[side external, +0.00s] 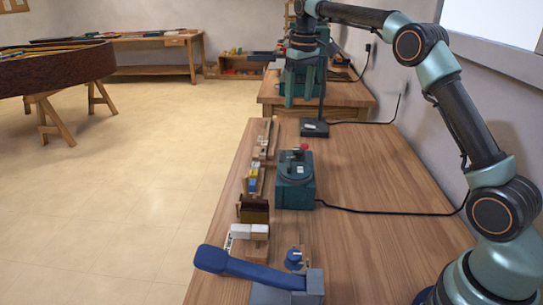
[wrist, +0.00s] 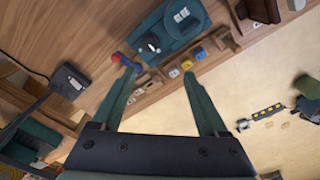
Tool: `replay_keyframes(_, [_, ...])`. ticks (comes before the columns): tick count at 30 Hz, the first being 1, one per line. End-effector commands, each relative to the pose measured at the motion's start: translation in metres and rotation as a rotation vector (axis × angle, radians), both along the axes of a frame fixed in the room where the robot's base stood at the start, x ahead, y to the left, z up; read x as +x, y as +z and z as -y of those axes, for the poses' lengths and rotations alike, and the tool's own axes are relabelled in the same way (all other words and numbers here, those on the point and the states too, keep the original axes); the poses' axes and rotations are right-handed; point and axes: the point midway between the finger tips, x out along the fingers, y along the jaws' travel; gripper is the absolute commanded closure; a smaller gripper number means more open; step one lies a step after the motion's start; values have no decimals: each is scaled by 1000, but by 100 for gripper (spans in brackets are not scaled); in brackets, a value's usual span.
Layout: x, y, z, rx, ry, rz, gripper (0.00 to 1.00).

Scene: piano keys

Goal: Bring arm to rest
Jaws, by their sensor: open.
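My gripper (side external: 303,103) hangs in the air above the far part of the workbench (side external: 365,165), fingers pointing down. In the wrist view its two teal fingers (wrist: 160,73) are spread apart with nothing between them. My arm bends up from the lower right and over to the far end. Small wooden parts and coloured blocks (side external: 254,177) line the bench's left edge. A teal device (side external: 295,192) with a dark round top sits nearer than my gripper; it also shows in the wrist view (wrist: 170,30).
A red-tipped lever (side external: 304,148) rises by the teal device. A black stand (side external: 314,129) is below my gripper. A black cable (side external: 390,212) crosses otherwise clear bench on the right.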

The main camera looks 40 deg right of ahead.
Motion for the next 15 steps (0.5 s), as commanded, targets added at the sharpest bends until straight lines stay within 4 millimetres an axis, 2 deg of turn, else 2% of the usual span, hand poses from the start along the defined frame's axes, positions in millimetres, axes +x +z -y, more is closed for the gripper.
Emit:
replay_keyframes(1, [-8, 13, -8, -4, 1, 22, 23])
replay_keyframes(6, [-37, 38, -31, -11, 0, 85, 23])
replay_keyframes(10, [-64, 50, -47, -13, -2, 134, 23])
replay_keyframes(15, [-105, 55, -67, -13, -4, 197, 23])
